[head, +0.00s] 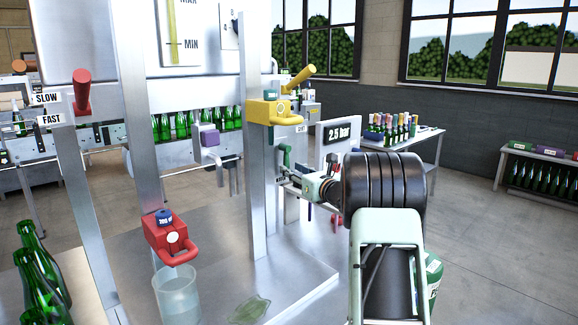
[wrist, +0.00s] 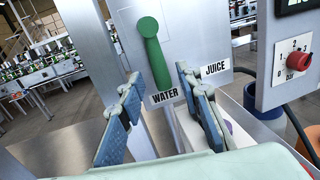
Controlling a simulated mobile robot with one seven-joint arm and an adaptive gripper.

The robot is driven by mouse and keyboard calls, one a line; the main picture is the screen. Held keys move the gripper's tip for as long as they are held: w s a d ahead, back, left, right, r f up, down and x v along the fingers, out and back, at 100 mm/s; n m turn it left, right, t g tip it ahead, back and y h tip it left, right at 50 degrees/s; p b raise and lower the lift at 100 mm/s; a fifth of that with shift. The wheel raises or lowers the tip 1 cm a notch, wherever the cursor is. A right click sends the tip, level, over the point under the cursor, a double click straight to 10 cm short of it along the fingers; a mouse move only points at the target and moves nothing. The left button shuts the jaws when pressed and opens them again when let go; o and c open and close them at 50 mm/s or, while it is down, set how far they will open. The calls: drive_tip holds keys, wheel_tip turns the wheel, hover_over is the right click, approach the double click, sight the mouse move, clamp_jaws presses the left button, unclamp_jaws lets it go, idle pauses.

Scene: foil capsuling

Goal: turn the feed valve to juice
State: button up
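The feed valve is a green lever (wrist: 152,52) on a pale plate in the wrist view. Its round hub is at the top and its handle hangs down, tilted slightly right, with its lower end by the WATER label (wrist: 166,96). The JUICE label (wrist: 215,69) is to the right. My gripper (wrist: 158,80) is open, with one blue-padded finger on each side of the lever in the picture. I see no clear contact, and cannot tell how deep the lever sits between the fingers. In the head view the lever (head: 285,155) is just beyond my gripper (head: 287,178).
A metal post (wrist: 92,35) stands close left of the lever. A panel with a red knob (wrist: 298,61) is to the right. In the head view, a yellow valve (head: 275,110) is above and a red valve (head: 172,238) is lower left. Open floor lies at right.

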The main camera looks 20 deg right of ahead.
drive_tip(key=shift+w+a, duration=0.15)
drive_tip(key=shift+w, duration=0.6)
drive_tip(key=shift+w+a, duration=0.1)
drive_tip(key=shift+w, duration=0.6)
clamp_jaws()
